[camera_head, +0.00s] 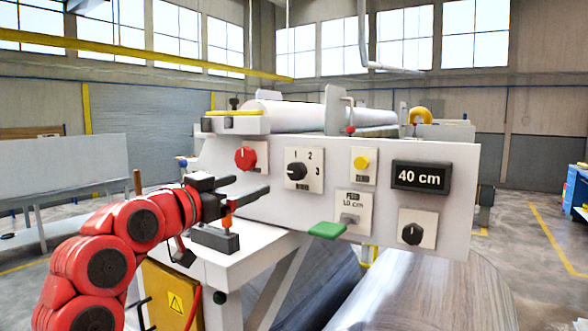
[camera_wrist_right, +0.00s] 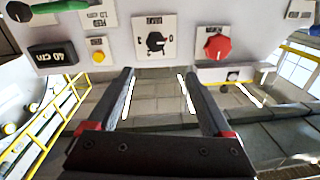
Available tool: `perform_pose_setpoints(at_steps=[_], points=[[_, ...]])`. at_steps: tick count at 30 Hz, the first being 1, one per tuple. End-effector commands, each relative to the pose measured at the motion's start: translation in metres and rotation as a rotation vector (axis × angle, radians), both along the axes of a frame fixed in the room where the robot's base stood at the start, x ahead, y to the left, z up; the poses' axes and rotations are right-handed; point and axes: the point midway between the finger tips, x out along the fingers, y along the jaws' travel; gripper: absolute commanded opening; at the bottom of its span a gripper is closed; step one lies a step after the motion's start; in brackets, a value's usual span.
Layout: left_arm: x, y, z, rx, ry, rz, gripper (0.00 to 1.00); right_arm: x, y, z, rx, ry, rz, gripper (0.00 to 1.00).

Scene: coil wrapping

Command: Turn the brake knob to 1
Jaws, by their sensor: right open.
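The dial with the 1, 2 and 3 marks carries a black knob (camera_head: 297,171) on the machine's white front panel (camera_head: 276,207). The knob also shows upside down in the right wrist view (camera_wrist_right: 155,42), ahead of the gap between my fingers. Its exact pointing direction is too small to tell. My right gripper (camera_head: 250,185) is open and empty, to the left of and slightly lower than the knob in the head view. In the wrist view its fingers (camera_wrist_right: 157,75) stand apart on either side of the knob's line, not touching it. My left gripper is not in view.
A red knob (camera_head: 245,158) sits left of the dial. A yellow knob (camera_head: 361,163), the 40 cm display (camera_head: 420,177), a green handle (camera_head: 328,230) and a lower black knob (camera_head: 412,234) are to the right. A grey block (camera_head: 215,239) lies below my gripper.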

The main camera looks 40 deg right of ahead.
Motion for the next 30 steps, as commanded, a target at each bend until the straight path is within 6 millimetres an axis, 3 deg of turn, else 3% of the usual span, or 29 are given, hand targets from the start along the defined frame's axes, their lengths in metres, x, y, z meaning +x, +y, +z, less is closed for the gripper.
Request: perform_pose_setpoints(at_steps=[5,21,30], points=[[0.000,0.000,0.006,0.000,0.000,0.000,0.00,-0.004,-0.017,0.000,0.039,-0.003,-0.025,0.84],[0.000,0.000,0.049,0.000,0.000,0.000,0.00,0.046,-0.126,0.004,0.031,-0.001,-0.023,0.84],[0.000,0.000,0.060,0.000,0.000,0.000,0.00,0.063,-0.159,0.000,0.031,-0.001,-0.018,0.84]])
